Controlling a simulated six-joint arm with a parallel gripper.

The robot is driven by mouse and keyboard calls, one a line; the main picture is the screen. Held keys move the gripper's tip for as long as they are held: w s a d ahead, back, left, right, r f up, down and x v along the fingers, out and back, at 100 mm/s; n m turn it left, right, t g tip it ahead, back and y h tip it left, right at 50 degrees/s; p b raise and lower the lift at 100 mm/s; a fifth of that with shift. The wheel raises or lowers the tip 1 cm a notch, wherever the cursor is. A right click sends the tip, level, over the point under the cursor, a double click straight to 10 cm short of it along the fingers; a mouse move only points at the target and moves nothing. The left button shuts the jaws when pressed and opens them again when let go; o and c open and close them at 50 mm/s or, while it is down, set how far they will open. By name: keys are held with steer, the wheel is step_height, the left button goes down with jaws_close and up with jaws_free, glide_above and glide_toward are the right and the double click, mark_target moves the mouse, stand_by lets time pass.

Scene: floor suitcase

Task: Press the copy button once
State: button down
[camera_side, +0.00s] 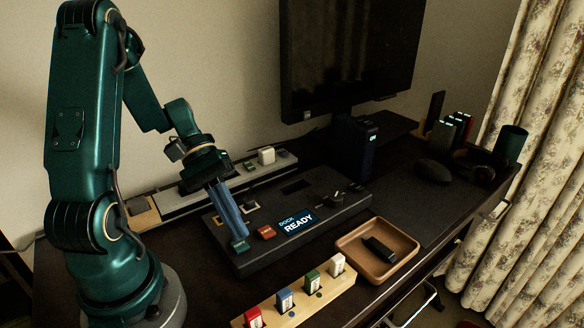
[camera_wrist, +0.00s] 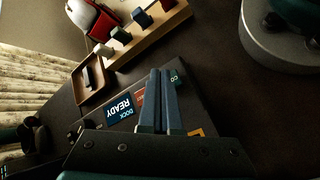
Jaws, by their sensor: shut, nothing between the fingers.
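The dark dock (camera_side: 345,207) lies on the desk with a lit screen (camera_side: 297,222) reading "DOCK READY". A green button (camera_side: 240,245) sits at its front left corner, and a red button (camera_side: 267,232) sits between it and the screen. The green button's partly covered label in the wrist view (camera_wrist: 176,75) looks like the copy label. My gripper (camera_side: 238,234) points down with its blue fingers together and empty, tips right at the green button. In the wrist view my gripper (camera_wrist: 161,72) partly covers that button. I cannot tell whether the tips touch it.
A wooden tray (camera_side: 348,241) with a black stick (camera_side: 378,247) stands right of the dock. A wooden block (camera_side: 318,297) holding several coloured sticks lies in front. A power strip (camera_side: 190,197) runs behind, with a monitor (camera_side: 345,60) and a dark box (camera_side: 360,150) at the back.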

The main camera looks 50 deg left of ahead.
steer(key=shift+f, duration=0.35)
steer(key=shift+f, duration=0.4)
stand_by(0.6)
steer(key=shift+r, duration=0.85)
step_height(320, 180, up, 5)
stand_by(0.6)
stand_by(0.5)
